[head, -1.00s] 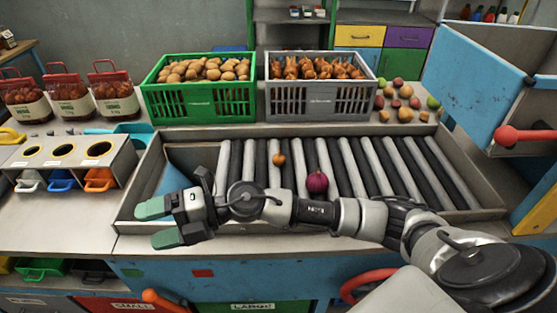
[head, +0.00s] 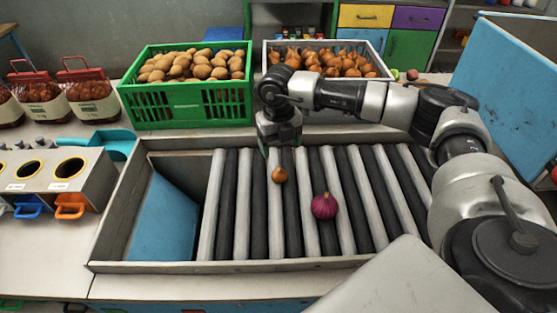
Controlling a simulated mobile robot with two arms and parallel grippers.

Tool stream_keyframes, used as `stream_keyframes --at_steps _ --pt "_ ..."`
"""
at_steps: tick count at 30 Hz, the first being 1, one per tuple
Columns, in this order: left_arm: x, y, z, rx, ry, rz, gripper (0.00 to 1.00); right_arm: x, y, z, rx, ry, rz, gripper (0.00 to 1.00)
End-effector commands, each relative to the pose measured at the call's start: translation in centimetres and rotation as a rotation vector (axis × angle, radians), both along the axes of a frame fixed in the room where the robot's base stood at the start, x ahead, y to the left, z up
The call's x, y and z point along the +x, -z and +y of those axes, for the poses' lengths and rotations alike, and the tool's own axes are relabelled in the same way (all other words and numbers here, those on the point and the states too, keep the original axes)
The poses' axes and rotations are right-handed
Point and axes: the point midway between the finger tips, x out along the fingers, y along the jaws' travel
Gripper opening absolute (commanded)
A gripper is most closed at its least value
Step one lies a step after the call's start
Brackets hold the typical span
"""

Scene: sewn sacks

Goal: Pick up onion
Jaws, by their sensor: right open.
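A small brown onion (head: 279,174) lies on the roller conveyor, near its middle. A larger red-purple onion (head: 324,206) lies on the rollers to its right and nearer to me. My right gripper (head: 280,150) points down just behind and above the brown onion. It is open and empty, its fingertips apart from the onion as far as I can tell. A grey crate (head: 268,88) at the back holds several brown onions (head: 330,63), partly hidden by my right arm. My left gripper is not in view.
A green crate (head: 185,103) of potatoes stands at the back left. The metal conveyor rim (head: 230,267) surrounds the rollers. A blue panel (head: 515,90) rises at the right.

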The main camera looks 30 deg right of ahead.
Motion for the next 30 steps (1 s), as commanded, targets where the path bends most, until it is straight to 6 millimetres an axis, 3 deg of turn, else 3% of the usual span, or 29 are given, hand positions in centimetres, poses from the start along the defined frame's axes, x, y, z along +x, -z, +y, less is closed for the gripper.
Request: stream_keyframes --at_steps 4,9,13,24,30 --pt "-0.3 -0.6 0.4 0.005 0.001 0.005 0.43 -0.1 1.8 -0.1 -0.004 0.000 0.005 0.75" --pt "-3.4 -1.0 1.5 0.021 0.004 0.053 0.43 -0.1 4.4 -0.1 -0.002 0.000 0.004 0.75" --pt "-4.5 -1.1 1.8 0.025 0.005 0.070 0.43 -0.1 5.4 -0.1 -0.002 -0.001 0.001 0.75" --pt "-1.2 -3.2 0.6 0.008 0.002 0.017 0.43 0.0 10.0 0.2 -0.002 -0.001 0.002 0.75" --pt "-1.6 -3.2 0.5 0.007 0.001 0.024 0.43 0.0 10.6 0.2 0.000 -0.002 -0.001 0.75"
